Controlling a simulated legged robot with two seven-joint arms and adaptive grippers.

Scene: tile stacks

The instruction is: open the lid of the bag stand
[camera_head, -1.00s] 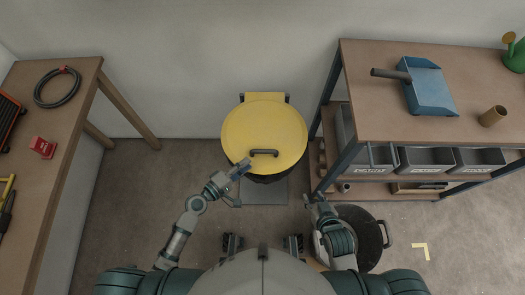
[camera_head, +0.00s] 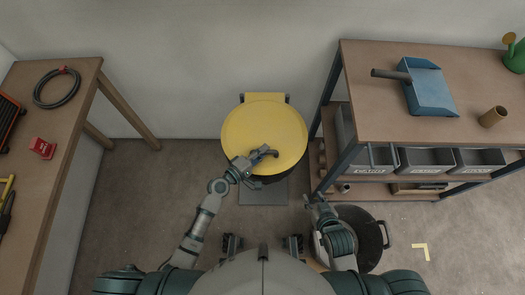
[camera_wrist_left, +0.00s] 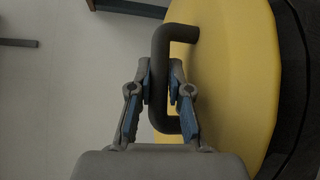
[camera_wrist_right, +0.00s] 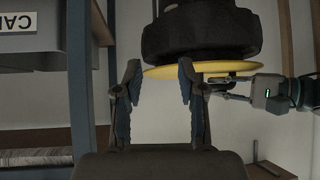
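The bag stand has a round yellow lid (camera_head: 250,125) with a dark bar handle (camera_head: 274,153) near its front edge. The lid lies flat and closed over a dark body. My left gripper (camera_head: 262,157) is at the handle. In the left wrist view the handle (camera_wrist_left: 161,60) passes between the left fingers (camera_wrist_left: 161,85), which are closed against it. My right gripper (camera_head: 309,198) is low, right of the stand, and apart from it. In the right wrist view its fingers (camera_wrist_right: 160,75) are spread and empty, with the yellow lid's rim (camera_wrist_right: 205,67) and the dark body (camera_wrist_right: 200,30) beyond.
A workbench (camera_head: 385,120) with a blue dustpan (camera_head: 428,90) and grey bins stands at the right. A dark bucket (camera_head: 368,235) is on the floor by my right arm. A wooden table (camera_head: 60,110) is at the left. Floor between the left table and the stand is clear.

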